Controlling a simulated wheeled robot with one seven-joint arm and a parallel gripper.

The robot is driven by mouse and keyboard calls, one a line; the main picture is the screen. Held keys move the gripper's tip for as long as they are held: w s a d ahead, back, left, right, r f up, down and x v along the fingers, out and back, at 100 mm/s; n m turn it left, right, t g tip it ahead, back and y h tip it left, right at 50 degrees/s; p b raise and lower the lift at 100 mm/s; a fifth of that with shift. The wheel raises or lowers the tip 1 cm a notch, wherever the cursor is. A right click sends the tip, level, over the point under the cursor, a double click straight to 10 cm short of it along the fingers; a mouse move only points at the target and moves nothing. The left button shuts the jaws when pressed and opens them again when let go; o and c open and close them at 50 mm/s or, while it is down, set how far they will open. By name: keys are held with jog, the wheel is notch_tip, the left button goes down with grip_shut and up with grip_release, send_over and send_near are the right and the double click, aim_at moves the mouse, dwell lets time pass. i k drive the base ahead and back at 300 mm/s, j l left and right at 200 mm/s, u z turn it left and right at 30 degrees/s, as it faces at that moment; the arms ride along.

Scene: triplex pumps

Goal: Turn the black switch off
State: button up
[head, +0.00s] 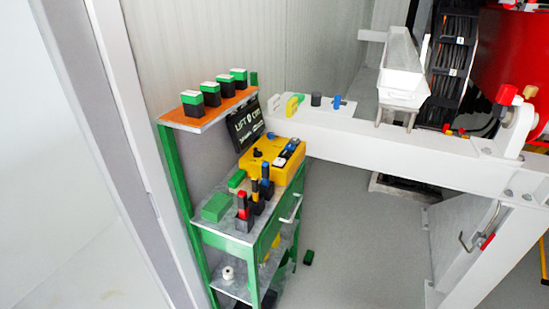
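A yellow control box (270,160) sits on the green shelf unit's table-high metal top. A small black knob (258,153) stands on its left part; whether this is the black switch, and its on or off position, I cannot tell. Small blue and dark parts (292,147) are on the box's right part. On a white beam behind it, a white plate holds a dark round knob (316,99) and a blue one (337,102). My gripper is not in view.
The green shelf unit (229,243) carries an orange top shelf (222,108) with several green-and-black blocks. Upright red-, orange- and blue-topped tools (243,212) stand before the yellow box. A white beam (400,150) extends right. Grey floor (350,235) is open right of the shelf.

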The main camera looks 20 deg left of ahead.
aim_at(257, 153)
jog(key=i+j+u, duration=0.65)
jog(key=i, duration=0.2)
jog(key=k+l, duration=0.05)
jog(key=l, duration=0.05)
